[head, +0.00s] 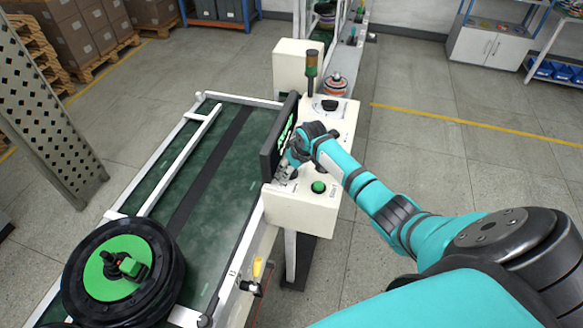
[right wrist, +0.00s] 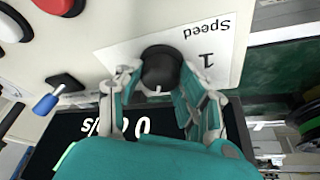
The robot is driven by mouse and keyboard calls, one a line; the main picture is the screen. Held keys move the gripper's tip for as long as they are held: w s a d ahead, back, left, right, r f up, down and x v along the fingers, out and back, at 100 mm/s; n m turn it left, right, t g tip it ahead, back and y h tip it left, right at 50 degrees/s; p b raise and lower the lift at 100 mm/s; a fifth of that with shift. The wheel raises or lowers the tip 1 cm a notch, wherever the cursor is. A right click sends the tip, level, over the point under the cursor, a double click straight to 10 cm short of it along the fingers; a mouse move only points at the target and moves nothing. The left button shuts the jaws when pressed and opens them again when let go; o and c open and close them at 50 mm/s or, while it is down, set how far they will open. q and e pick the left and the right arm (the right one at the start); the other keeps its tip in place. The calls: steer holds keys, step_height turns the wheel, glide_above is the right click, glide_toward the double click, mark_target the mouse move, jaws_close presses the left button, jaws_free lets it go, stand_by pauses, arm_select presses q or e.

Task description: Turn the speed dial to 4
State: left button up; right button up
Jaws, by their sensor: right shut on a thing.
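The black speed dial (right wrist: 161,66) sits on a white label plate (right wrist: 120,52) marked "Speed", with a "1" beside the dial; the text is upside down in the right wrist view. The dial's short white mark points toward the bottom of that view. My right gripper (right wrist: 160,78) has its two fingers on either side of the dial, shut on it. In the head view my right gripper (head: 290,162) is at the control box (head: 315,208) and hides the dial. Other numbers around the dial are hidden or unreadable. My left gripper is not in view.
A dark display (head: 281,136) stands beside the box, between it and the green conveyor (head: 215,180). A green button (head: 318,187) is close to my right arm. A blue-tipped lever (right wrist: 45,104) is near the dial.

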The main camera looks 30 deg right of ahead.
steer(key=shift+w, duration=0.1)
steer(key=o, duration=1.2)
steer(key=shift+c, duration=0.2)
steer(key=shift+r, duration=0.15)
steer(key=v, duration=0.7)
steer(key=shift+s+d+r, duration=0.2)
steer(key=shift+s+r, duration=0.1)
